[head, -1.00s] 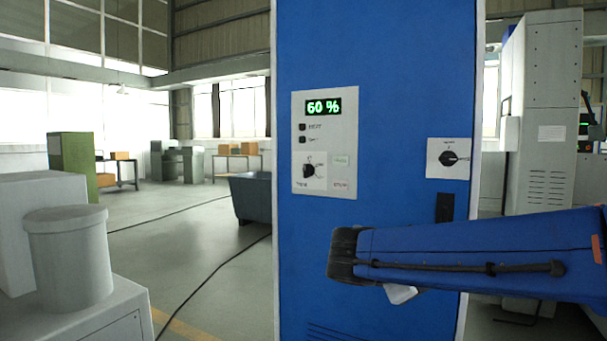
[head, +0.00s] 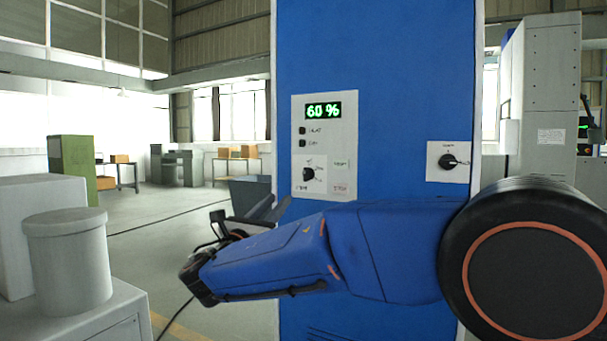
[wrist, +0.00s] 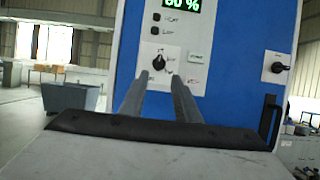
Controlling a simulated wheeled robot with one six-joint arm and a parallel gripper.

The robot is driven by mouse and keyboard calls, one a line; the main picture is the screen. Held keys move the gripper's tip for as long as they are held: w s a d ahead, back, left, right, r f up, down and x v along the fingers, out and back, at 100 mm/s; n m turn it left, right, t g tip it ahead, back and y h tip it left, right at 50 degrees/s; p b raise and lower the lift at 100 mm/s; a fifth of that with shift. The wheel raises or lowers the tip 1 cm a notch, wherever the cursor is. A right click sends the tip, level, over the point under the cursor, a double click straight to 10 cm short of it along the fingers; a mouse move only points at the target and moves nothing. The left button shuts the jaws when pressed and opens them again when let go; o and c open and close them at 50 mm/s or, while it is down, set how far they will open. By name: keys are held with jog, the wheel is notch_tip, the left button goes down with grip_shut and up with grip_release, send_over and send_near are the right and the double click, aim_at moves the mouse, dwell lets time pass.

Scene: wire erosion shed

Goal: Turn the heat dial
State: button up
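A black dial (head: 308,174) sits on the light grey panel (head: 348,120) of a tall blue cabinet, below a green display reading 60 %. It also shows in the wrist view (wrist: 159,63), just beyond and between my fingertips. The labels are too small to read, so I cannot tell if it is marked heat. A second black rotary switch (head: 447,161) sits on a separate plate to the right. My gripper (head: 275,207) is in front of the cabinet's left edge, lower left of the dial. In the wrist view its fingers (wrist: 158,78) are apart and empty.
Two small dark buttons (head: 302,131) sit above the dial. A black handle (wrist: 268,118) stands out from the cabinet at right. A grey bin (head: 250,190) stands behind at left. A grey cylinder (head: 68,260) stands on a cabinet at front left.

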aim_at(305, 171)
jog(key=x, duration=1.7)
jog(key=shift+w+d, duration=0.1)
jog(key=shift+w, duration=0.05)
jog(key=c, duration=0.7)
